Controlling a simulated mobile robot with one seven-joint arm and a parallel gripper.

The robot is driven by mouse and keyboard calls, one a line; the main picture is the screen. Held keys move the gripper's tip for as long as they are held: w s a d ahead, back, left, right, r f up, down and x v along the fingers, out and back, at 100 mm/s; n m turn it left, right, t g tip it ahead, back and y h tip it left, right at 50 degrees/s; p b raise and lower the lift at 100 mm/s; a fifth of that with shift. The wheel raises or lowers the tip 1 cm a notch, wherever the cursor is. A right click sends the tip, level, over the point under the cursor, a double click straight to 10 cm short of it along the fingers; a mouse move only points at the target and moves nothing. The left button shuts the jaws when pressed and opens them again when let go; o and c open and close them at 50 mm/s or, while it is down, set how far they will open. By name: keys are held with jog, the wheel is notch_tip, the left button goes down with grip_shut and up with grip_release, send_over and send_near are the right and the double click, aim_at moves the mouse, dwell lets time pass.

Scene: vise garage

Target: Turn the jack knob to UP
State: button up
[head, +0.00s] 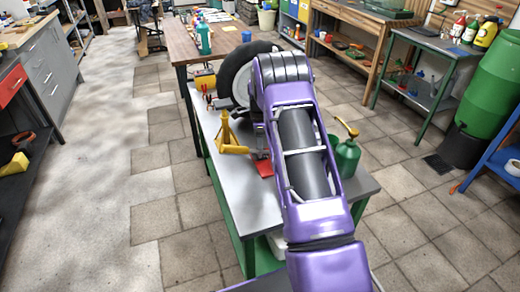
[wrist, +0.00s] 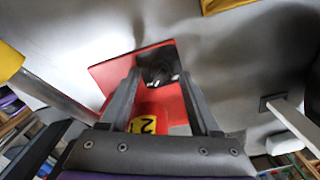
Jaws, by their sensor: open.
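In the wrist view, a dark round knob (wrist: 160,68) with pale marks stands on a red plate (wrist: 108,73). A yellow tag with a dark figure (wrist: 148,124) lies nearer on the red. My gripper (wrist: 160,78) is open, with one dark finger on each side of the knob in the picture. I cannot tell whether the fingers touch it. No "UP" marking is readable. In the head view, a bit of the red plate (head: 264,168) shows on the grey bench top (head: 250,205); my arm hides the knob there.
A yellow stand (head: 231,140) is left of the red plate. A wheel (head: 240,75) stands behind it. A green oil can (head: 347,155) is right of my arm. The front left of the bench top is clear. A wooden table (head: 205,45) stands behind.

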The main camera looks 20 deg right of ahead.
jog(key=shift+f, duration=0.65)
grip_shut()
